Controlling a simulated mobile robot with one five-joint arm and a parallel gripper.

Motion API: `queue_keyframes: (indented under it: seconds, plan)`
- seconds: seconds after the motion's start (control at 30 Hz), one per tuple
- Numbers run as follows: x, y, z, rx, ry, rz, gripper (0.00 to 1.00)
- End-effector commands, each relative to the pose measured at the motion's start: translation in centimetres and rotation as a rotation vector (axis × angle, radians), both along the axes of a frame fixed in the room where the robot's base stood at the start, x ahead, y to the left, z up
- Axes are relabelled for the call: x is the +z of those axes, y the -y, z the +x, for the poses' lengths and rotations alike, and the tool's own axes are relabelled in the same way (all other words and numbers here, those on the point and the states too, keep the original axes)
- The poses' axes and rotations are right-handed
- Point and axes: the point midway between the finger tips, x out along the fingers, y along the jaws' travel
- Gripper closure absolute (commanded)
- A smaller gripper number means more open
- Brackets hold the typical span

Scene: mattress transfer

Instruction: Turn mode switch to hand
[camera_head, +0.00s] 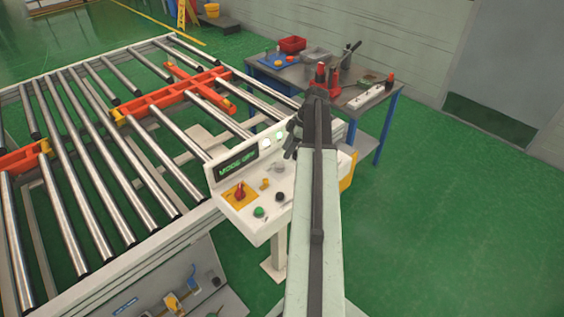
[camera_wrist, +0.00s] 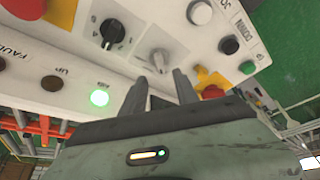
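A white control panel (camera_head: 240,208) stands at the roller conveyor's corner; its green display appears to read "MODE OFF". In the wrist view the panel is close and rotated. It shows a black rotary switch (camera_wrist: 112,33) with a white pointer mark and a grey lever-shaped knob (camera_wrist: 157,58). I cannot read which is the mode switch. My gripper (camera_wrist: 160,76) is open and empty. The grey knob lies just beyond and between its fingertips; contact cannot be told. In the head view my gripper (camera_head: 292,142) is at the panel's right end, partly hidden by my arm.
A grey workbench (camera_head: 350,98) with tools stands behind. Green floor at right is clear.

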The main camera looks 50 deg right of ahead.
Motion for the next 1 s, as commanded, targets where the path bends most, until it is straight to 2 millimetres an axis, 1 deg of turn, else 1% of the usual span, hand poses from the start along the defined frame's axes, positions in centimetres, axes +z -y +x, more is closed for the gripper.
queue_keyframes:
  seconds: [0.03, 0.2, 0.3, 0.4, 0.63, 0.67, 0.7, 0.77, 0.8, 1.0]
  plan:
    - [-1.4, -0.2, 0.2, 0.001, 0.000, 0.000, 0.64]
    - [-4.4, -1.1, 1.0, 0.000, -0.001, -0.001, 0.64]
    - [-5.8, -1.5, 1.4, -0.001, -0.001, 0.000, 0.64]
    - [-6.4, -1.7, 1.7, -0.001, -0.001, 0.000, 0.64]
    - [-6.1, -1.8, 1.7, -0.002, -0.001, 0.000, 0.64]
    - [-6.1, -1.8, 1.7, -0.002, -0.001, 0.000, 0.66]
    - [-6.1, -1.8, 1.7, -0.002, -0.001, 0.000, 0.78]
    - [-6.1, -1.8, 1.7, -0.002, -0.001, 0.000, 0.94]
    - [-6.1, -1.8, 1.7, -0.002, -0.001, 0.000, 1.00]
    - [-6.1, -1.8, 1.7, -0.005, -0.001, 0.000, 1.00]
